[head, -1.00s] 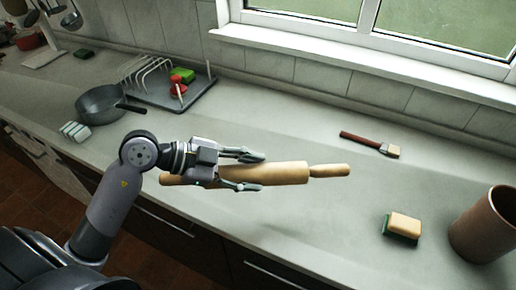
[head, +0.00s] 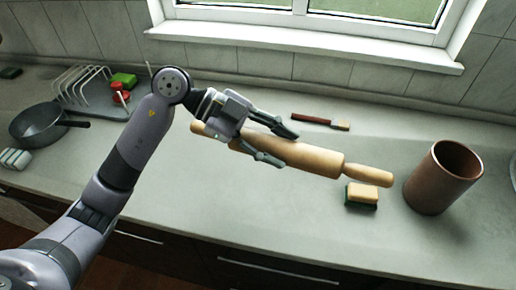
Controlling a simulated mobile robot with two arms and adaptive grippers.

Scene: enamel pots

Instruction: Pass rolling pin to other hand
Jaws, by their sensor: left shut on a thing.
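A light wooden rolling pin (head: 315,160) is held above the counter in the head view, slanting down from upper left to lower right. My left gripper (head: 278,146) is shut on it, with its fingers along both sides of the barrel near the left end. One handle (head: 369,175) sticks out free at the right. The other handle shows in part at the left, behind the gripper. My right gripper is not in view.
A brown cylindrical pot (head: 438,185) stands at the right. A sponge (head: 361,194) and a brush (head: 318,122) lie on the counter (head: 300,225). A dark pan (head: 38,128) and a dish rack (head: 85,90) are at the left. The front counter is clear.

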